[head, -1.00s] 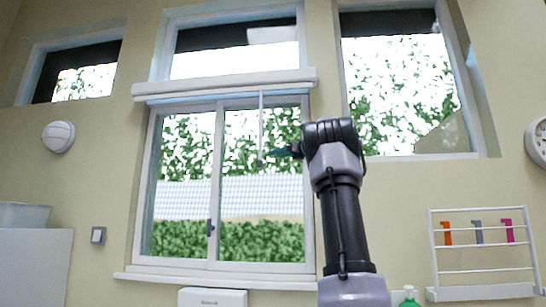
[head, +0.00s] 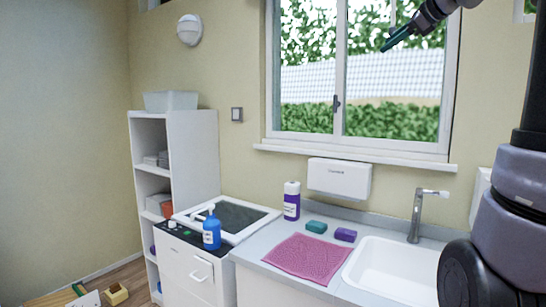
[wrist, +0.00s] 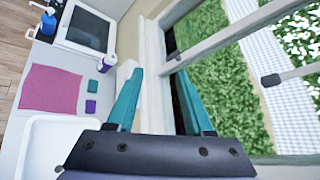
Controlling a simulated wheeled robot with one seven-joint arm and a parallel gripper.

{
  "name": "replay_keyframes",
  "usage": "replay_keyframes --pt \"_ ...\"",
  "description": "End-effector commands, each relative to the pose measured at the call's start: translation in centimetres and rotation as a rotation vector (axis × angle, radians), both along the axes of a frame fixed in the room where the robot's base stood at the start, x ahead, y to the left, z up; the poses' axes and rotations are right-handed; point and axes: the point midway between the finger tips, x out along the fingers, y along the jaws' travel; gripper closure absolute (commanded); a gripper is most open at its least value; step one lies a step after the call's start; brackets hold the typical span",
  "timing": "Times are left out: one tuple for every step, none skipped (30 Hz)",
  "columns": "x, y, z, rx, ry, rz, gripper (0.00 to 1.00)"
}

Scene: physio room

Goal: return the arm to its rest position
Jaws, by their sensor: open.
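My arm rises along the right side of the head view, in front of the window wall. My gripper (head: 385,47) shows at its upper end, in front of the window (head: 390,75), with teal fingers pointing down and left. In the wrist view, the two teal fingers of my gripper (wrist: 160,72) stand apart with nothing between them. The gripper is open and empty, held high above the counter (head: 270,277). In the wrist view, the window frame and wall lie beyond the fingertips.
Below are a sink (head: 390,270), a faucet (head: 416,212), a pink mat (head: 306,257), a teal block (head: 316,227), a purple block (head: 345,235), a white-purple canister (head: 291,203) and a blue pump bottle (head: 211,231). A white shelf unit (head: 190,150) stands left. Air above the counter is clear.

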Motion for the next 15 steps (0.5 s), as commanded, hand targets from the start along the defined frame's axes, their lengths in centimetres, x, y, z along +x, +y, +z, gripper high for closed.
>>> replay_keyframes --pt "-2.8 2.4 -2.2 -0.126 0.002 0.068 0.48" --pt "-4.2 3.4 -3.7 -0.206 0.001 0.109 0.48" --pt "-6.2 4.8 -5.7 -0.314 0.000 0.168 0.48" --pt "-7.7 5.7 -7.2 -0.393 -0.003 0.214 0.48" --pt "-9.3 6.6 -8.7 -0.474 -0.009 0.262 0.48" --pt "-11.3 7.6 -10.8 -0.580 -0.014 0.330 0.48" --pt "-12.9 8.3 -12.3 -0.662 -0.021 0.382 0.48" --pt "-14.4 8.8 -13.9 -0.740 -0.028 0.435 0.48" --pt "-16.4 9.5 -15.9 -0.843 -0.041 0.507 0.48" --pt "-17.8 9.9 -17.4 -0.917 -0.050 0.559 0.48" --pt "-19.1 10.2 -18.8 -0.986 -0.059 0.611 0.48" --pt "-20.7 10.4 -20.5 -1.073 -0.072 0.675 0.48" --pt "-21.7 10.6 -21.7 -1.132 -0.082 0.721 0.48" --pt "-22.7 10.6 -22.8 -1.186 -0.090 0.763 0.48" --pt "-23.8 10.6 -24.1 -1.249 -0.102 0.813 0.48"
